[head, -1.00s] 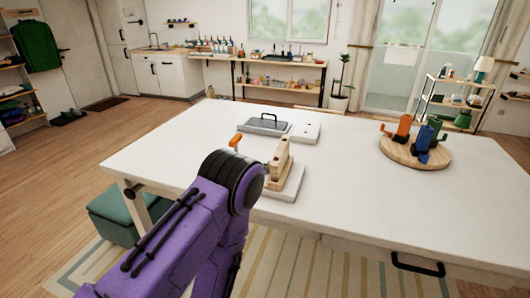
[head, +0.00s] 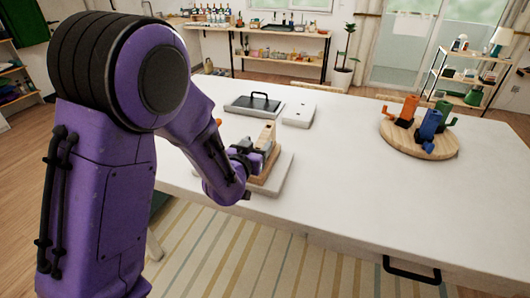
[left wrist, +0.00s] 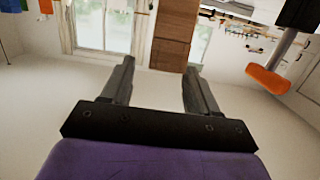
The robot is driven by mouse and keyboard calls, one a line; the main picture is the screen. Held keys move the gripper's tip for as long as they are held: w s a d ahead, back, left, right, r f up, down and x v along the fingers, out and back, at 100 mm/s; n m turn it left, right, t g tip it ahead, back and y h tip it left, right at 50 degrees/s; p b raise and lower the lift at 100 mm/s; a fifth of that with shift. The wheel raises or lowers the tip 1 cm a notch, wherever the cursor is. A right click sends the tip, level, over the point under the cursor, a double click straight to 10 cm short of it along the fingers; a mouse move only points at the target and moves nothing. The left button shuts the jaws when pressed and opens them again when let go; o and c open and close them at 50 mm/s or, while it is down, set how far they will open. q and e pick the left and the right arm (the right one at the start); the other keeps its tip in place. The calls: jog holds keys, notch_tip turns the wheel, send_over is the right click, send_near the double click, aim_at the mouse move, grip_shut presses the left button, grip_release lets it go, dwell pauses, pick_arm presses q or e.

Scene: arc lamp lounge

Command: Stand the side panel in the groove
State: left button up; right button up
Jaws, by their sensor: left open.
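A light wooden upright piece (head: 267,134) stands on a wooden block (head: 266,178) on a pale base plate (head: 283,178). I cannot tell whether this upright is the side panel, and no groove can be made out. My left gripper (head: 256,152) is beside the upright, partly hidden by its own wrist. In the left wrist view its two fingers (left wrist: 158,68) are open. A brown wooden piece (left wrist: 175,35) shows beyond and between the fingertips, nearer the right one. I cannot tell whether they touch it. My right gripper is out of view.
An orange handle (left wrist: 268,82) is close on the right of the left wrist view. A grey tray with a black handle (head: 254,104) and a white box (head: 299,114) lie behind. A round board (head: 433,147) holds orange, blue and green clamp-like things. The middle right tabletop is clear.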

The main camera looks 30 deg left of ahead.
aim_at(263, 136)
pick_arm(q)
jog(key=x, duration=0.4)
jog(key=shift+r, duration=0.1)
jog(key=shift+r, duration=0.1)
grip_shut()
notch_tip(263, 136, up, 9)
jog(key=shift+w+f, duration=0.15)
jog(key=shift+w+a+f+g+h+p, duration=0.15)
jog(key=shift+f+g, duration=0.2)
jog(key=shift+f, duration=0.6)
jog(key=shift+w+d+f+g+h+p, duration=0.15)
jog(key=shift+f+g, duration=0.25)
jog(key=shift+f, duration=0.6)
jog(key=shift+w+a+f+g+p, duration=0.1)
jog(key=shift+a+f+g+p, duration=0.2)
jog(key=shift+f, duration=0.65)
